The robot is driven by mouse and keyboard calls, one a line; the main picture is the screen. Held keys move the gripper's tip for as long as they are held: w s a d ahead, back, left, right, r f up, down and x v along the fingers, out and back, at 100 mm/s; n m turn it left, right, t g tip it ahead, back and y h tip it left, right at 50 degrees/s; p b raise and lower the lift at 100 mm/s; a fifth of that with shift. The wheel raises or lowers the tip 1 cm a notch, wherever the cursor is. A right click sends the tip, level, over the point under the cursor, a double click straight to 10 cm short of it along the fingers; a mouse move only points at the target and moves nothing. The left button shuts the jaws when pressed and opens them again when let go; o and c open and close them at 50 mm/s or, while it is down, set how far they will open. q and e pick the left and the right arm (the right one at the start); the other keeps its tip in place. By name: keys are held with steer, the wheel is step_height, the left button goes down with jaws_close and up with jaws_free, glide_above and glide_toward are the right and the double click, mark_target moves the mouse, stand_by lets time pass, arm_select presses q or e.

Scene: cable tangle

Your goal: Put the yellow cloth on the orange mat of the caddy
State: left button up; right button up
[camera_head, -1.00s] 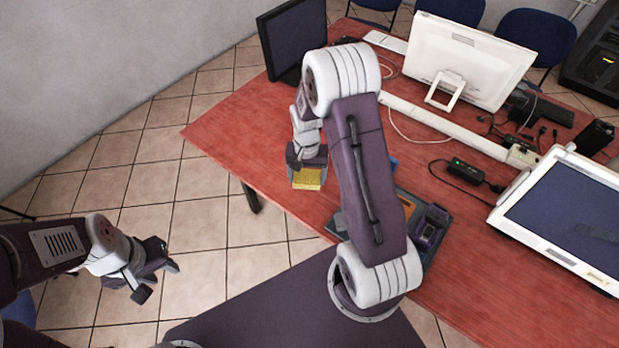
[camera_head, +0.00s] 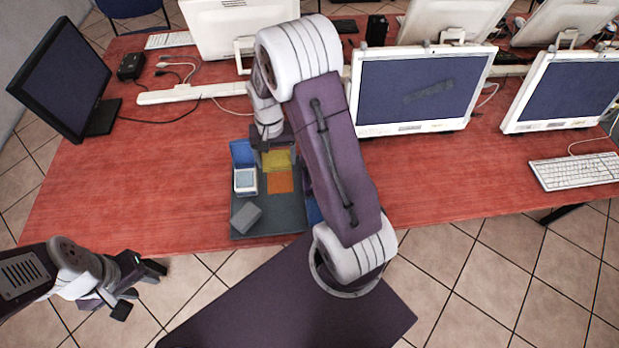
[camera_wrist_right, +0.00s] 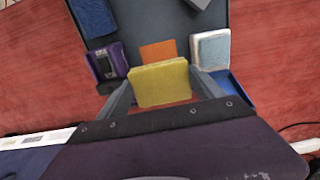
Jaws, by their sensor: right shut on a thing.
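The yellow cloth (camera_head: 277,160) is a folded square pad held by my right gripper (camera_head: 272,150). In the right wrist view the cloth (camera_wrist_right: 160,83) sits between the two fingers, which are shut on it. The orange mat (camera_head: 281,183) lies on the dark grey caddy (camera_head: 265,226); in the wrist view the mat (camera_wrist_right: 158,50) shows partly behind the cloth. The cloth overlaps the mat's far edge in the head view, and I cannot tell its height above it. My left gripper (camera_head: 140,287) hangs empty with fingers apart, off the table's front edge at the left.
On the caddy are a white and light blue pad (camera_head: 246,180), a grey block (camera_head: 246,217) and a purple device (camera_wrist_right: 108,62). Monitors, including a white one (camera_head: 420,90) and a black one (camera_head: 62,80), stand around. The red table left of the caddy is clear.

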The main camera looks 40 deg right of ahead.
mark_target(280, 182)
steer(key=shift+d, duration=0.2)
steer(key=shift+a+f, duration=0.1)
steer(key=shift+a, duration=0.05)
step_height(280, 182, down, 10)
steer(key=shift+r+b, duration=0.15)
steer(key=shift+b, duration=0.2)
steer(key=o, duration=1.3)
